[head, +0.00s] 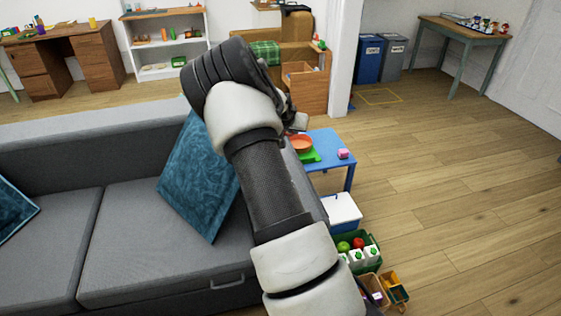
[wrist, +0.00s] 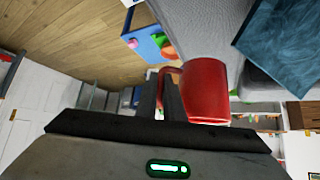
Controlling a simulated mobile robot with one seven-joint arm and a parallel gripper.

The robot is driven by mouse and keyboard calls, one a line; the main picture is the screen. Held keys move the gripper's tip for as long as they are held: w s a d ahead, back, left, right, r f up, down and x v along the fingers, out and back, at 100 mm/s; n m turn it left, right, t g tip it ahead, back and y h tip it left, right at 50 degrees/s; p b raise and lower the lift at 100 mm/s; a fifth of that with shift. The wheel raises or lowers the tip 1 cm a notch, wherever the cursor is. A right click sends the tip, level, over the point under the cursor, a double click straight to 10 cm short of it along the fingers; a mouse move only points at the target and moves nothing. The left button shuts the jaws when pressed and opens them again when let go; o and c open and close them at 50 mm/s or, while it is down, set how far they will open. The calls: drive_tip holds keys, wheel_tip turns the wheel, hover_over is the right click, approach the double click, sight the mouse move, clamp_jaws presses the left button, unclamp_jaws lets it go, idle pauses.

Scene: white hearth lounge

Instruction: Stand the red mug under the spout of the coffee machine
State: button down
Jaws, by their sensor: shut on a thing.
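The red mug (wrist: 206,92) shows large in the wrist view, right of my gripper's fingers. My gripper (wrist: 161,92) is shut on the mug, with the handle side between its two dark fingers. The mug looks held in the air, with floor and furniture far behind it. In the head view my own arm hides the mug and most of the gripper. I see no coffee machine or spout in either view.
A grey sofa (head: 140,265) with a teal cushion (head: 200,178) fills the left. Wooden floor (head: 460,190) is open at right.

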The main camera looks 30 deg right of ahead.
wheel_tip(320, 180, down, 15)
drive_tip(key=shift+f+b, duration=0.2)
drive_tip(key=shift+b, duration=1.05)
drive_tip(key=shift+f, duration=0.25)
drive_tip(key=c, duration=1.9)
unclamp_jaws()
drive_tip(key=shift+r, duration=0.1)
